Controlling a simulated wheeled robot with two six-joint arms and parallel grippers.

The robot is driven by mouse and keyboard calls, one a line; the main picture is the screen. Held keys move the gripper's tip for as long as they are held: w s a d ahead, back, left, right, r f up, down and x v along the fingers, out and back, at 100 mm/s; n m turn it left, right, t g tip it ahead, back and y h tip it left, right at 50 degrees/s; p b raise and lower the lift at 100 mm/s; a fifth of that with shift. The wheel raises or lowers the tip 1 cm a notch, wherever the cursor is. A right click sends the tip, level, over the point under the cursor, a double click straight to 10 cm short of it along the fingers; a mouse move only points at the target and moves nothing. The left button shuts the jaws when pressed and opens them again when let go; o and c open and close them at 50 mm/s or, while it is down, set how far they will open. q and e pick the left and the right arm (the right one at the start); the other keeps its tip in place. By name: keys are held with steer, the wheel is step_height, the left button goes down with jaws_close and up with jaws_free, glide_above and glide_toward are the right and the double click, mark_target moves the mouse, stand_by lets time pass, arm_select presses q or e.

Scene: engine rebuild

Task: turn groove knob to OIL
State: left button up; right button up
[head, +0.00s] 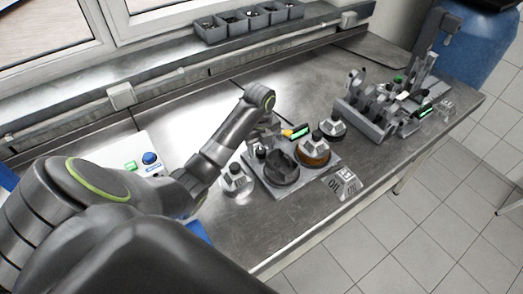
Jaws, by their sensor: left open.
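A grey metal plate (296,190) on the bench carries a dark round part (282,170) and an orange-brown round part (314,155) with a grey top. A dark round part with a light top (332,124) is behind them, and a silver one (236,182) stands to the left. A small metal block (346,184) with lettering that seems to read OIL is at the front right. I cannot tell which part is the groove knob or where it points. My left gripper (267,137) is open, just above the plate's back left; its fingertips are partly hidden. My right gripper is out of view.
A small green-lit display (300,132) is behind the plate. A metal fixture (385,110) with several parts stands at the back right. A white panel with a blue button (150,158) is at left. Grey bins (210,32) line the sill. The bench's back middle is clear.

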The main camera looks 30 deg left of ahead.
arm_select(q)
steer(key=shift+f, duration=0.1)
steer(key=shift+c, duration=1)
steer(key=c, duration=0.8)
steer(key=shift+r+n+p, duration=0.2)
steer(key=shift+n+p, duration=0.5)
steer(key=shift+p, duration=0.45)
steer(key=n+p, duration=0.5)
steer(key=shift+p, duration=0.35)
steer(key=n+p, duration=0.1)
steer(key=n, duration=0.1)
steer(key=shift+f+n, duration=0.1)
steer(key=shift+n, duration=0.3)
steer(key=n, duration=0.4)
steer(key=shift+f+n, duration=0.1)
steer(key=shift+n, duration=0.3)
